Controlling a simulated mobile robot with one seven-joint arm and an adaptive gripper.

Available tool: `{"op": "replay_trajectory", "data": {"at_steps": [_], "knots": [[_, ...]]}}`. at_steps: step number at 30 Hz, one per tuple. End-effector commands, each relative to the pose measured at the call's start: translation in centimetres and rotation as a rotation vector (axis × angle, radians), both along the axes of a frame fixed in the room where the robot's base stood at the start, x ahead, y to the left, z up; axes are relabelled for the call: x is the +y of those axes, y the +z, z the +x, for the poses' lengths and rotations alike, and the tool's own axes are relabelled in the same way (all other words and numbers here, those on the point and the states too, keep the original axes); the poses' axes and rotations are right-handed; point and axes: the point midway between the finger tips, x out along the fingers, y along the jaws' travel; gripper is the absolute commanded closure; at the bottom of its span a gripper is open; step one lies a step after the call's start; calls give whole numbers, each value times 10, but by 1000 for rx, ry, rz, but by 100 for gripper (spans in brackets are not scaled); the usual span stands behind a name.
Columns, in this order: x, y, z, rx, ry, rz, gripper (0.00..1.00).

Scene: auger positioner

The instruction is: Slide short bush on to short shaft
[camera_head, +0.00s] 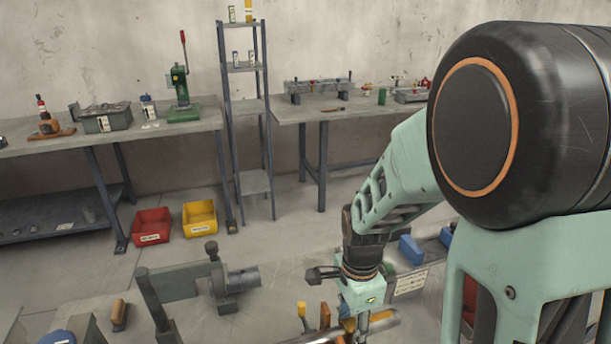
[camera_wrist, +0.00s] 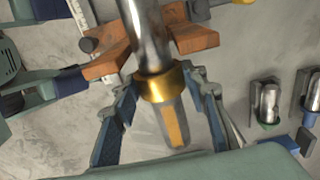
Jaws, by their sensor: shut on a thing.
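In the wrist view, my gripper (camera_wrist: 166,88) has its blue-padded fingers on either side of a brass-coloured ring, which I take for the short bush (camera_wrist: 160,84). The ring sits around the near part of a bright metal shaft (camera_wrist: 147,40). A grey end piece with a yellow-orange stripe (camera_wrist: 173,124) shows on the near side of the ring, between the fingers. Brown-orange blocks (camera_wrist: 196,39) flank the shaft. In the head view, a metal shaft (camera_head: 382,325) lies beside my gripper's lower end; my wrist and arm hide much of this area.
A vise-like fixture (camera_head: 235,283) and an upright dark post (camera_head: 157,305) stand left of my gripper on the near bench. In the wrist view, metal cylinders in holders (camera_wrist: 268,103) stand at right. Red (camera_head: 151,227) and yellow bins (camera_head: 199,219) sit on the floor.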

Motion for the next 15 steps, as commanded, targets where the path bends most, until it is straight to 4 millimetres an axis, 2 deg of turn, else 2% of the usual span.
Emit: {"op": "replay_trajectory", "data": {"at_steps": [15], "knots": [[15,1,-4,-2,0,1,88]]}}
